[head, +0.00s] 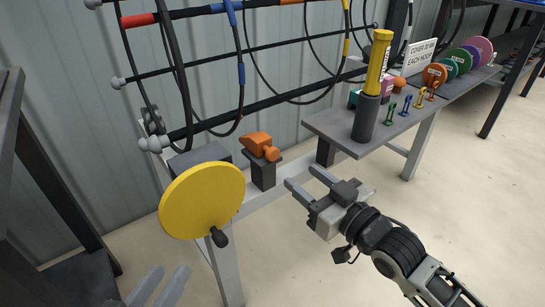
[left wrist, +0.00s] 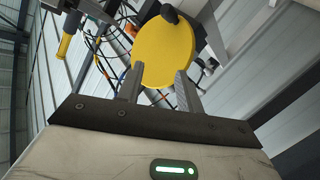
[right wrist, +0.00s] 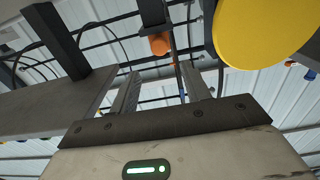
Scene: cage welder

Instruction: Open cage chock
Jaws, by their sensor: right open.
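An orange lever-like piece (head: 258,143) sits on a dark post (head: 263,175) below the cage of dark rods (head: 190,70); I cannot tell for certain that it is the chock. It also shows in the right wrist view (right wrist: 160,43), beyond the fingers. A yellow disc (head: 195,205) with a dark crank knob (head: 219,238) stands left of it. My right gripper (head: 300,176) is open and empty, right of the orange piece and apart from it. My left gripper (head: 158,284) is open and empty, below and left of the disc; the left wrist view shows the disc (left wrist: 165,45) ahead.
A grey bench (head: 335,125) at the right carries a yellow-and-black cylinder (head: 375,75), several small coloured clips and coloured discs. A white sign (head: 419,56) stands behind. A dark frame (head: 60,180) stands at the far left.

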